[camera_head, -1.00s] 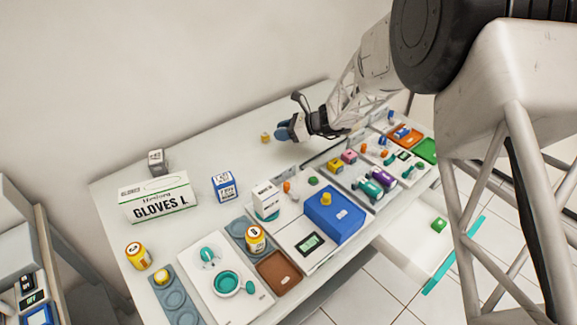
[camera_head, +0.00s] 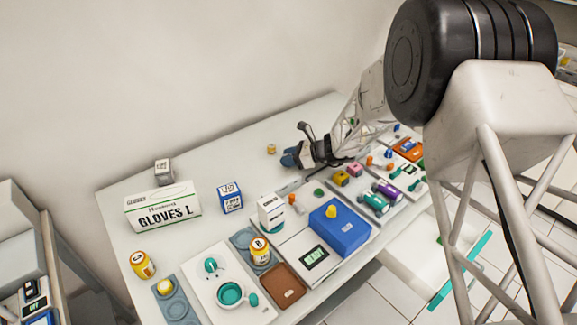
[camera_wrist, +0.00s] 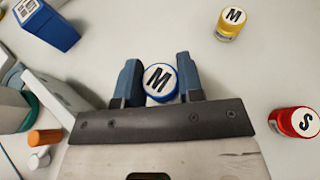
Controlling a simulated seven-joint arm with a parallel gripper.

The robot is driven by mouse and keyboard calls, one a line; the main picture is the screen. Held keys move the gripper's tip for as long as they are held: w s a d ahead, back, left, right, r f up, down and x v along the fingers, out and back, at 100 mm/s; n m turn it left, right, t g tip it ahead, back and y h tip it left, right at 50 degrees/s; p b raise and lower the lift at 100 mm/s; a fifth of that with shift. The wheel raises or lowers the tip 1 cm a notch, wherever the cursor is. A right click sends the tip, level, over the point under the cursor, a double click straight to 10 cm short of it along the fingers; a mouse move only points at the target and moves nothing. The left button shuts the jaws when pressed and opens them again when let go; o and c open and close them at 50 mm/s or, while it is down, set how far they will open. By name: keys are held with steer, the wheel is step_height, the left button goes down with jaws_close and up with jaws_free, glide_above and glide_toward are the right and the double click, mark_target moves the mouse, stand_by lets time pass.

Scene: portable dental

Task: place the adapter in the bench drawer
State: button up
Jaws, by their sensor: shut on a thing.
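My gripper (camera_wrist: 157,85) is shut on a small round piece with a blue rim and a white top marked M (camera_wrist: 159,79); I take it to be the adapter. It sits between the two blue fingertips. In the head view my gripper (camera_head: 290,158) is over the back part of the bench, and the held piece cannot be made out there. The bench drawer (camera_head: 430,256), with a teal front edge, is pulled out at the bench's right front. My arm's frame partly covers it.
A yellow piece marked M (camera_wrist: 232,23) and a red one marked S (camera_wrist: 294,122) stand near my gripper. A glove box (camera_head: 162,206), a blue-white box (camera_head: 230,197) and a blue case (camera_head: 338,228) stand on the bench. Trays with small parts line the front.

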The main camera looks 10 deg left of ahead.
steer(key=shift+f, duration=1.85)
steer(key=shift+f, duration=0.1)
steer(key=o, duration=0.9)
steer(key=shift+d+r, duration=0.3)
steer(key=shift+d, duration=0.2)
steer(key=v, duration=1.1)
steer(key=shift+s, duration=0.15)
steer(key=shift+r, duration=0.15)
